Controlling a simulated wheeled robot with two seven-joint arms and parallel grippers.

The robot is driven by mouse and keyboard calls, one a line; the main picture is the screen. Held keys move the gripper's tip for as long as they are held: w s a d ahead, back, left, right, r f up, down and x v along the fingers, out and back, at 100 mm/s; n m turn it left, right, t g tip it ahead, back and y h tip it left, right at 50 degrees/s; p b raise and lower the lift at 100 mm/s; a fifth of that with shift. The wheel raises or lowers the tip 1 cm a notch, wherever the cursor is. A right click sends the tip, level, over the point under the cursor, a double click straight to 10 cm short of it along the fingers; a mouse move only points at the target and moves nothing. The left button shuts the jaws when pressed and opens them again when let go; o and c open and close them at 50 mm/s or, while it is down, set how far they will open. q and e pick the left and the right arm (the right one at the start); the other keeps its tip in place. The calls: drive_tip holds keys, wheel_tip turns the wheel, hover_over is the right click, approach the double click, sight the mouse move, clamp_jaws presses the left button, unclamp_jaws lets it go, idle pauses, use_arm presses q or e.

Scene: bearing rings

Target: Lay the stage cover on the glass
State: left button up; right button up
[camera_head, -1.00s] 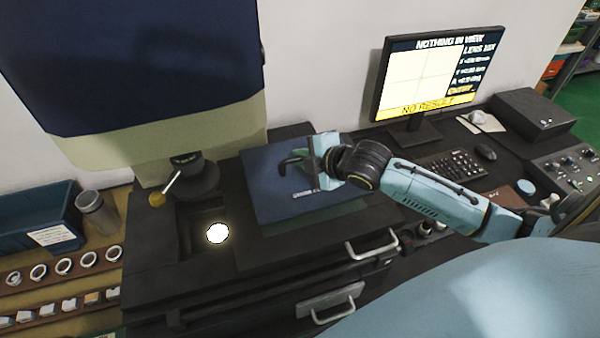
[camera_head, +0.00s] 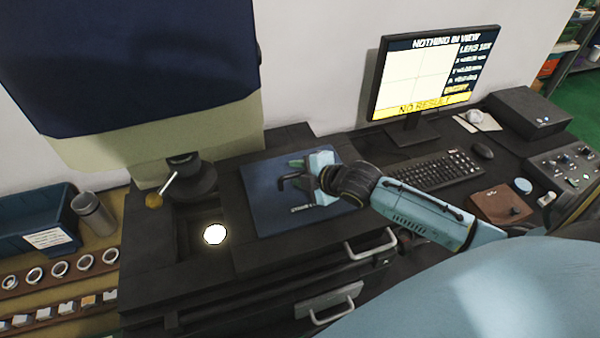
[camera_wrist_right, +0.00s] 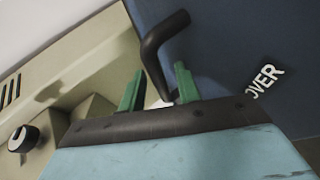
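The stage cover (camera_head: 268,206) is a dark blue plate with a black bent handle (camera_head: 283,183) and white lettering. My right gripper (camera_head: 299,176) is over the cover at the handle. Its green-padded fingers stand apart, with the handle's end between or just beyond them; contact cannot be told. My left gripper is not in view.
A bright lit disc (camera_head: 215,234) is left of the cover, below the lens column (camera_head: 190,180). A monitor (camera_head: 435,75) and keyboard (camera_head: 437,170) stand to the right. A blue bin (camera_head: 35,222), a metal cylinder (camera_head: 93,214) and racks of rings are at the left.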

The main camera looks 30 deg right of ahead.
drive_tip(key=v, duration=1.2)
drive_tip(key=shift+p, duration=0.35)
